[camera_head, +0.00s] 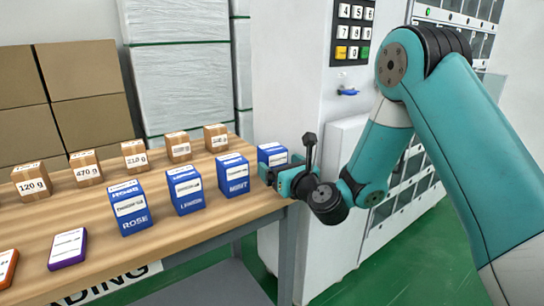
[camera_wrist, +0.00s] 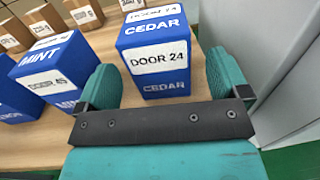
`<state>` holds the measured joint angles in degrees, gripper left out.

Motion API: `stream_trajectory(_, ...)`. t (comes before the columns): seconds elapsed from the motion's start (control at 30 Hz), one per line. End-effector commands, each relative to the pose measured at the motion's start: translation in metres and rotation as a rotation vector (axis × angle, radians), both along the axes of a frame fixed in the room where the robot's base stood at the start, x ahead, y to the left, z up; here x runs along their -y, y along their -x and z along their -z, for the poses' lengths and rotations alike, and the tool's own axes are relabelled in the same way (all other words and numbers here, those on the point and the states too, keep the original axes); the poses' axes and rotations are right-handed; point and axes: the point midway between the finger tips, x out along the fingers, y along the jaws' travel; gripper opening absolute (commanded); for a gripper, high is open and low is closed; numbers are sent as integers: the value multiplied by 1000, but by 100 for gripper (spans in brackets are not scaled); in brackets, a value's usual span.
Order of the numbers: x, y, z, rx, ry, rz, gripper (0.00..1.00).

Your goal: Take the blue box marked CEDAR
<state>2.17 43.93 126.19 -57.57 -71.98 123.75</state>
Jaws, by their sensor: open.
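The blue box marked CEDAR (camera_wrist: 155,55) stands upright on the wooden table, with a white DOOR 24 label on its near face. In the head view the same blue box (camera_head: 271,153) shows at the table's right end, partly hidden by my gripper. My gripper (camera_head: 284,177) is low at the table's right edge. In the wrist view my gripper (camera_wrist: 160,80) is open, with one teal finger at each side of the CEDAR box's near end. Gaps show between the fingers and the box; I see no contact.
The blue MINT box (camera_wrist: 52,70) stands close left of the left finger. Blue LEMON (camera_head: 186,190) and ROSE (camera_head: 130,208) boxes stand further left. Several brown weight boxes (camera_head: 134,154) line the back of the table (camera_head: 100,215). A white machine (camera_head: 300,90) stands at the right.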

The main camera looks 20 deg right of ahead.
Motion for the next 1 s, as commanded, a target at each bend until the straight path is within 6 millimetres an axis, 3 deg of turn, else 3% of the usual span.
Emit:
stream_trajectory(0.13, -5, -16, -9, -1, 0, -2, 94)
stream_trajectory(0.4, -9, -38, -5, -1, 0, -1, 94)
stream_trajectory(0.77, -10, -41, 0, 1, 0, -1, 94)
stream_trajectory(1.0, -10, -41, -1, 0, 0, -1, 38)
